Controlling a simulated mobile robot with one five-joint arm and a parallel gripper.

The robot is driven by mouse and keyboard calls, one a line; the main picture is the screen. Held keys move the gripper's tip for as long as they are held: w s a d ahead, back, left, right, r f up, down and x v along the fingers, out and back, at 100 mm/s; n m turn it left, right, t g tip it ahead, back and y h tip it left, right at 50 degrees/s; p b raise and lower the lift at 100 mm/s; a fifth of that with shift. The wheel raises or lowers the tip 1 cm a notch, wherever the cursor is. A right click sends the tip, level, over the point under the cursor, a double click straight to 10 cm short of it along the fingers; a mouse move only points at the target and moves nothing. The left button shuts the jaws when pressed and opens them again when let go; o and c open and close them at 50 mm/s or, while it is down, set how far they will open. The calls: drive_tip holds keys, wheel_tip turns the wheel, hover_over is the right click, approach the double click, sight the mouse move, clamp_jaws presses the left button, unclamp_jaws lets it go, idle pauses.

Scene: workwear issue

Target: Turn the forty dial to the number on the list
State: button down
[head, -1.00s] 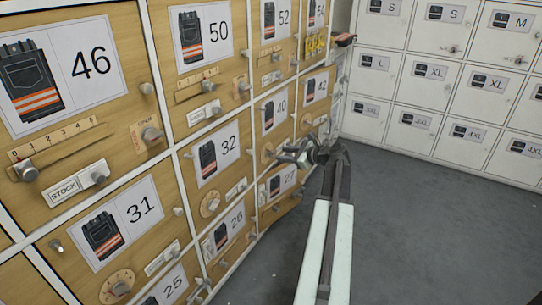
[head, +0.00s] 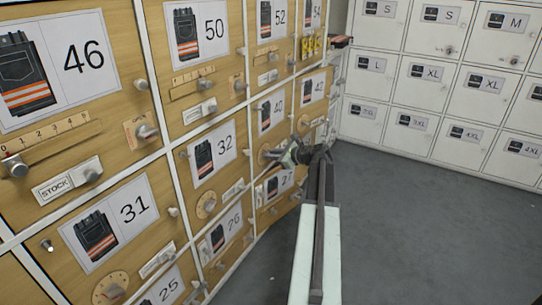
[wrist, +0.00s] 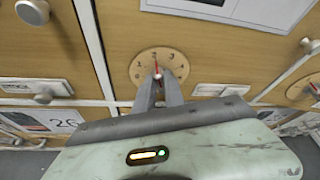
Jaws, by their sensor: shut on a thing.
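The forty dial is a round wooden disc (head: 265,154) below the label marked 40 (head: 272,111) in the head view. In the wrist view the dial (wrist: 141,66) sits at upper centre, with numbers around its rim and a red pointer mark directed roughly upward. The exact number it points to is too small to read for sure. My gripper (head: 275,155) reaches the dial from the right. In the wrist view my gripper (wrist: 158,82) is shut on the dial's small central knob, which its fingers partly hide. I cannot make out a list.
Wooden doors with knobs, sliders and stock plates surround the dial, including the door marked 32 (head: 227,145) and the door marked 42 (head: 318,87). White lockers (head: 450,95) stand along the right wall. The grey floor (head: 400,230) is clear.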

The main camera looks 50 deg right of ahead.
drive_tip(key=shift+w+a, duration=0.1)
drive_tip(key=shift+a, duration=0.05)
drive_tip(key=n+h+b, duration=0.1)
drive_tip(key=n, duration=0.1)
drive_tip(key=n+t+h+b, duration=0.1)
drive_tip(key=b, duration=0.1)
drive_tip(key=n+t+h+b, duration=0.1)
drive_tip(key=n, duration=0.1)
drive_tip(key=shift+a+f+n, duration=0.2)
drive_tip(key=shift+f+n, duration=0.1)
idle(0.4)
drive_tip(key=c, duration=1.4)
unclamp_jaws()
drive_tip(key=shift+c, duration=0.2)
